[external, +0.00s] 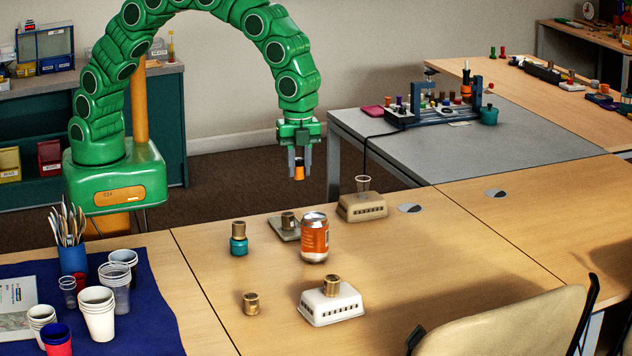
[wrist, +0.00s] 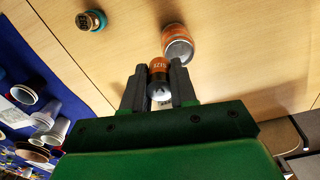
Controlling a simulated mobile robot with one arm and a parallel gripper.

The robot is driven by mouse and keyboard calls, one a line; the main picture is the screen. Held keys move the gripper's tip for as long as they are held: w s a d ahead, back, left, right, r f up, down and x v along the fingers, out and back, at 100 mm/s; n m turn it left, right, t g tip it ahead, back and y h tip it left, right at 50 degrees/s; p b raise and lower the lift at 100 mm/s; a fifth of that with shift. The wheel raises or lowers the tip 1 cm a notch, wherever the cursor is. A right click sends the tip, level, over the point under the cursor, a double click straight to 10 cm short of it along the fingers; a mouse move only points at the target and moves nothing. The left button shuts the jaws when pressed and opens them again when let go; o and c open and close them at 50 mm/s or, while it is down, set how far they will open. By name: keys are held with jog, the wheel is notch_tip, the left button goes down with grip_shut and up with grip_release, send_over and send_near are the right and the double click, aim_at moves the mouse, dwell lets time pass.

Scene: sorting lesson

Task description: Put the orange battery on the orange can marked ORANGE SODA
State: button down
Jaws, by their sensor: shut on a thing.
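My gripper (external: 299,168) is shut on the orange battery (external: 299,173) and holds it in the air, above and behind the can in the external view. In the wrist view the battery (wrist: 159,70) is between the two dark fingers of my gripper (wrist: 159,67), its orange body and silver end showing. The orange can marked ORANGE SODA (external: 314,239) stands upright on the table with nothing on its silver top; its lettering is too small to read. In the wrist view the can (wrist: 178,48) is just beyond the battery, to the upper right.
Near the can are a brass piece on a teal base (external: 238,240), a grey block with a brass piece (external: 285,230), a beige box with a clear cup (external: 362,208), a white box (external: 331,308) and a loose brass piece (external: 251,303). Several cups stand on a blue mat (external: 155,315).

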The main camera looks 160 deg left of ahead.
send_over(315, 215)
jog(key=shift+d+f, duration=0.15)
jog(key=shift+f, duration=2.35)
jog(key=shift+w+f, duration=0.1)
jog(key=shift+f, duration=1.5)
jog(key=shift+f, duration=0.1)
jog(key=c, duration=0.9)
grip_release()
notch_tip(315, 215, up, 12)
